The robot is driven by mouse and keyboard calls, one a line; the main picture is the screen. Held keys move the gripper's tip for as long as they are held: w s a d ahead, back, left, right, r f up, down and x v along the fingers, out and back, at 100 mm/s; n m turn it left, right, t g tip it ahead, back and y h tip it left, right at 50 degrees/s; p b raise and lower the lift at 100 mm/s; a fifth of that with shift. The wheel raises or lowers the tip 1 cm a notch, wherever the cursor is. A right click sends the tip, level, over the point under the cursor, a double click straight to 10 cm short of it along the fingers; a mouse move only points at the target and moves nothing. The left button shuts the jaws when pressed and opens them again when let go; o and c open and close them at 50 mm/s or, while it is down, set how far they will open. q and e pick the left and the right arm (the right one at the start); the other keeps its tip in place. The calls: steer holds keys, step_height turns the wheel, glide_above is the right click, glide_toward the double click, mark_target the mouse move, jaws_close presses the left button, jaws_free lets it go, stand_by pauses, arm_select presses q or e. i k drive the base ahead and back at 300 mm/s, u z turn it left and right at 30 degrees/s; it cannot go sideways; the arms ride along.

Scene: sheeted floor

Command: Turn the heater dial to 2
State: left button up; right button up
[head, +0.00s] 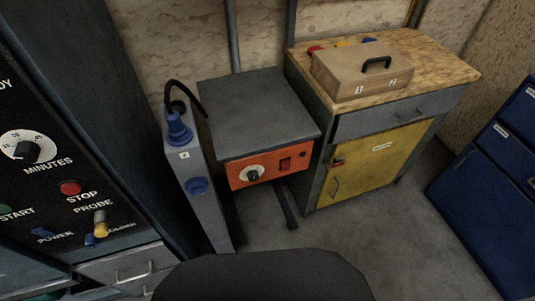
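The heater (258,112) has a flat grey top and an orange front panel (234,177). Its dial (252,174) is a white disc with a dark knob, on the left half of that panel. The numbers around the dial are too small to read, so its setting cannot be told. A red switch (286,164) sits to the right of the dial. Neither of my grippers is in view, and nothing touches the dial.
A grey post with a blue plug (178,130) and black cable stands left of the heater. A yellow-doored cabinet (375,165) carrying a case (360,78) stands right. A dark machine with a minutes dial (27,148) is at left, blue drawers (495,180) at right.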

mark_target(252, 176)
steer(key=k, duration=0.5)
steer(key=z, duration=2.2)
steer(key=i, duration=1.2)
steer(key=u, duration=2.05)
